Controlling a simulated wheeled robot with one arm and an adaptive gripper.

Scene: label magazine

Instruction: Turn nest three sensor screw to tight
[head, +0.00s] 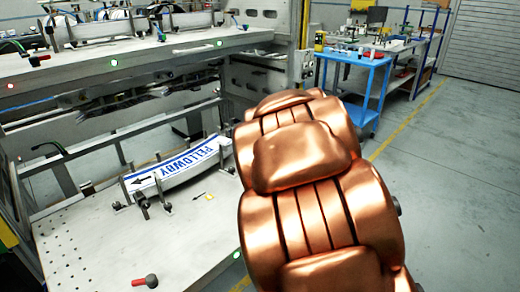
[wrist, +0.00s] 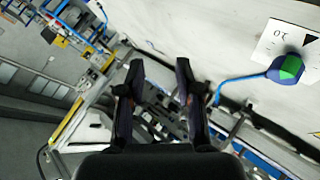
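In the wrist view my gripper (wrist: 159,78) has its two dark fingers apart, with nothing held between them. In the head view my own copper arm hides the gripper.
A blue cart (head: 362,85) stands behind; floor at right is clear.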

